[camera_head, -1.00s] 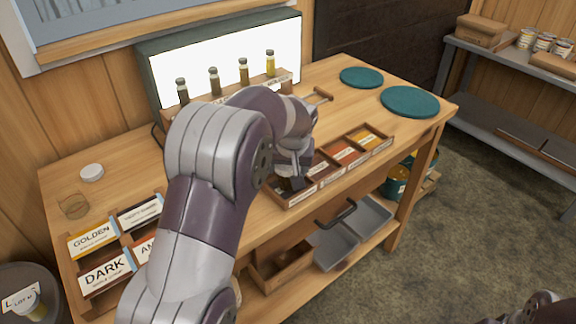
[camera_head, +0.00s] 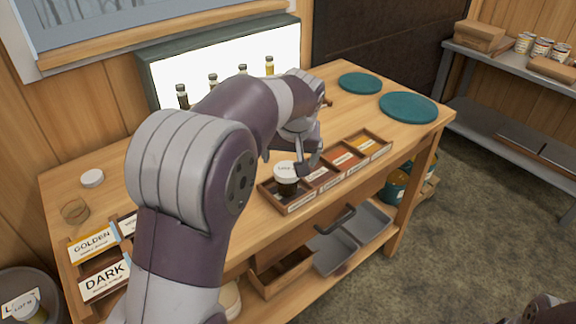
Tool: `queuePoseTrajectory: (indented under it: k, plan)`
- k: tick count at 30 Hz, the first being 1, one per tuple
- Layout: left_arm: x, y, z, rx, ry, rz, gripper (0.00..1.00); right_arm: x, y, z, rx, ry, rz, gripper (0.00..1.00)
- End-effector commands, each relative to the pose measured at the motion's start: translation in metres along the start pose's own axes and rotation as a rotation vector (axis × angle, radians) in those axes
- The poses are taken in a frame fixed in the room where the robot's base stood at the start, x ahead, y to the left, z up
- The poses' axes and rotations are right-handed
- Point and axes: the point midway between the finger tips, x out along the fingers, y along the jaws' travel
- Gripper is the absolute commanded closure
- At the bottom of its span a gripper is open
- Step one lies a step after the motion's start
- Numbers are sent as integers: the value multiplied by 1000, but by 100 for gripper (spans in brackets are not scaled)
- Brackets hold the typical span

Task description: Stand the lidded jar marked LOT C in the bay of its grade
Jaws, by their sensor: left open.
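A jar with a white lid (camera_head: 286,169) and dark contents stands upright in the leftmost bay of the wooden grading tray (camera_head: 300,206). The lid carries writing too small to read surely. The tray's other bays, with red-brown, orange and yellow floors, look empty. My left gripper (camera_head: 307,166) is open, just right of and above the jar, and appears clear of it. The arm hides part of the table behind it. My right gripper is not in view; only a bit of my right arm shows at the bottom right corner.
Grade cards (camera_head: 104,280) reading GOLDEN and DARK lie in a rack at the left. A lit panel (camera_head: 228,65) with sample bottles stands behind. Teal discs (camera_head: 409,107) lie at the right. A bin (camera_head: 28,296) at lower left holds another labelled jar.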

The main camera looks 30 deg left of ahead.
Motion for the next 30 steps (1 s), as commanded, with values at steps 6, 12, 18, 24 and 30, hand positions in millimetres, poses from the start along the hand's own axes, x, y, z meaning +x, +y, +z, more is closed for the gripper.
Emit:
queuePoseTrajectory:
  k: [6, 12, 18, 24, 30]
  plan:
    - [-33, 0, 0, 0, 0, 1, 6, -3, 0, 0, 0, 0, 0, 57]
    - [-23, 8, 22, 58, -36, 23, 6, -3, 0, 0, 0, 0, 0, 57]
    - [27, 31, 147, 317, -176, 151, 6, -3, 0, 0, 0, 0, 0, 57]
    - [43, 24, 232, 448, -242, 208, 6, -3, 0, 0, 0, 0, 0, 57]
    - [44, 22, 240, 460, -249, 212, 6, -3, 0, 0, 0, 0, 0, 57]
